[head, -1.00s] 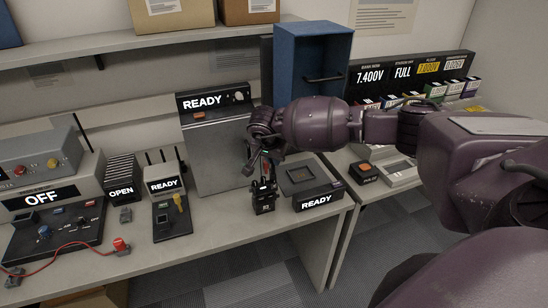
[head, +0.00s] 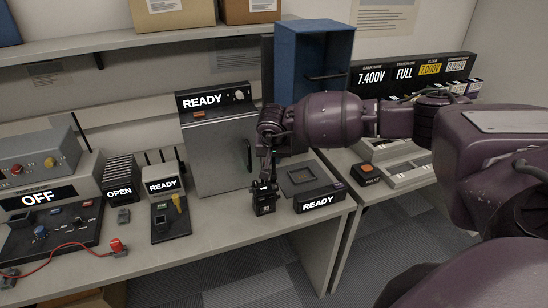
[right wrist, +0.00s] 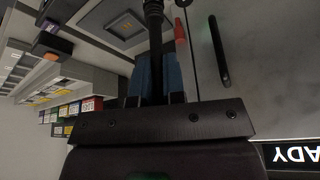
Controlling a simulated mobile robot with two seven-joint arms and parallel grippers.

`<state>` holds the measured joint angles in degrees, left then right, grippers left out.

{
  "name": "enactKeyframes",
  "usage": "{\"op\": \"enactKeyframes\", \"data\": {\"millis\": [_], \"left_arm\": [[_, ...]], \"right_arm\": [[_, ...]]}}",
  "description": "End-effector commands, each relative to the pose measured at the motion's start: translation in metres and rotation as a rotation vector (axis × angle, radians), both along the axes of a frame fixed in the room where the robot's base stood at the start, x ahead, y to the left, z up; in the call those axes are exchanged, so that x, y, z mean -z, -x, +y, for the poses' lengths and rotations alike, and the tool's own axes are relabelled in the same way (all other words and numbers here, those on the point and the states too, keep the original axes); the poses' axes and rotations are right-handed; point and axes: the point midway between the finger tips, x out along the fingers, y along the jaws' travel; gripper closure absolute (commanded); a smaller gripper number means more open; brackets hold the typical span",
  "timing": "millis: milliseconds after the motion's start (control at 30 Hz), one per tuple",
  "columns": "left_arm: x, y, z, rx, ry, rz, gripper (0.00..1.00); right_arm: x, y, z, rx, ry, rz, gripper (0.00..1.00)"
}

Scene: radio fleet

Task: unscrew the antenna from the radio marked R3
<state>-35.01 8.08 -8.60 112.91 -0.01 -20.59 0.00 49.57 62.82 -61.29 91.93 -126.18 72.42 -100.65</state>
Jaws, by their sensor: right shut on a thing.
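A small black handheld radio (head: 264,206) stands upright near the front of the bench, left of a black READY unit. Its R3 mark is too small to read. My right gripper (head: 264,184) points down at the top of this radio and hides its upper part. In the right wrist view a dark upright rod (right wrist: 154,38), which looks like the antenna, runs into the middle of the right gripper (right wrist: 154,92). The gripper is shut on it. Whether the antenna is still seated in the radio is hidden. My left gripper is out of view.
The READY unit (head: 319,200) with a square recess sits close right of the radio. A tall grey READY cabinet (head: 218,158) stands behind. A READY charger (head: 165,184) and a black tester (head: 170,222) stand left. Bare bench (head: 218,222) lies between the tester and radio.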

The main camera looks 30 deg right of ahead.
Motion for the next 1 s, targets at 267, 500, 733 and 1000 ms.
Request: {"op": "enactKeyframes", "data": {"millis": [267,500,733,1000], "left_arm": [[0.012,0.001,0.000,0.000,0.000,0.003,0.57],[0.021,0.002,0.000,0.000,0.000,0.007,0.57],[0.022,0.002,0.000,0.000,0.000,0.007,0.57],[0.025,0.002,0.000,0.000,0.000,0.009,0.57]], "right_arm": [[0.001,-0.001,0.000,-0.173,0.000,-0.002,1.00],[0.001,-0.001,0.002,-0.365,0.000,-0.001,1.00],[0.000,-0.001,0.003,-0.401,-0.002,-0.001,1.00],[0.001,-0.001,0.002,-0.447,0.000,-0.001,1.00]]}}
